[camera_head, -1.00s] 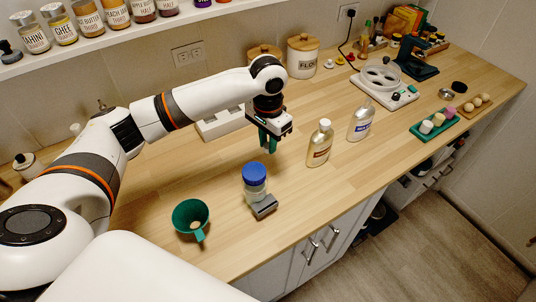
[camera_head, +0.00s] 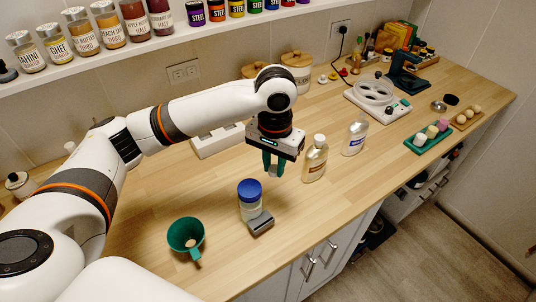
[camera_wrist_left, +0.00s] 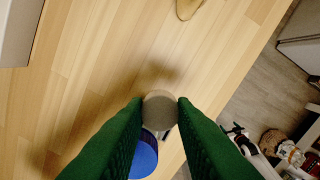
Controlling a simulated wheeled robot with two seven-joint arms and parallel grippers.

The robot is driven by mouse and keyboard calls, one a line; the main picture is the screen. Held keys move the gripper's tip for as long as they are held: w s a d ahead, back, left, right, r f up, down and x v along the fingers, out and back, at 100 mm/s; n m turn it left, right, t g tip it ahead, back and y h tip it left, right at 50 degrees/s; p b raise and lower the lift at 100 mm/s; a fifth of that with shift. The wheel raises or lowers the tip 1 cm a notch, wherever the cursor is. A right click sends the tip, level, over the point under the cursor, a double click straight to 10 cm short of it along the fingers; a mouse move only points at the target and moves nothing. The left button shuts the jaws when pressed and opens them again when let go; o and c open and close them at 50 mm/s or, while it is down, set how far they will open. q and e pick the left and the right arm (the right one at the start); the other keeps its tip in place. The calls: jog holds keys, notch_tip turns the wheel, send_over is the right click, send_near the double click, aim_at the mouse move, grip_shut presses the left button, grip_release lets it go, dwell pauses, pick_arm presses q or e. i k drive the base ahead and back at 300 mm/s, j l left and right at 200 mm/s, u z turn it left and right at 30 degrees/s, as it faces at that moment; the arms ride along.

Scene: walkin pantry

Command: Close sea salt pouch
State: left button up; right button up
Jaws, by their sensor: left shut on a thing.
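My left gripper (camera_head: 273,166) points down above the counter, behind and above a jar with a blue lid. Its green fingers are shut on a small round grey piece (camera_wrist_left: 160,108), which may be a cap. No pouch is labelled legibly as sea salt. A clear container with a blue label (camera_head: 354,140) and one with a brown label and white cap (camera_head: 315,162) stand upright to the right of the gripper, apart from it. I cannot tell which, if either, is the pouch. My right gripper is not in view.
The blue-lidded jar (camera_head: 250,192) stands beside a grey block (camera_head: 261,223). A green funnel (camera_head: 186,235) lies left of it. A white appliance (camera_head: 375,99) and a green tray (camera_head: 428,138) are further right. Bare counter lies in the middle.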

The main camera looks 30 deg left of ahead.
aim_at(357, 132)
jog(key=i+l+u, duration=0.2)
jog(key=l, duration=0.2)
jog(key=i+l+u, duration=0.1)
jog(key=l+u, duration=0.15)
jog(key=l, duration=0.15)
jog(key=i+l+u, duration=0.2)
jog(key=l, duration=0.2)
jog(key=l+u, duration=0.2)
jog(key=l, duration=0.2)
jog(key=k, duration=0.05)
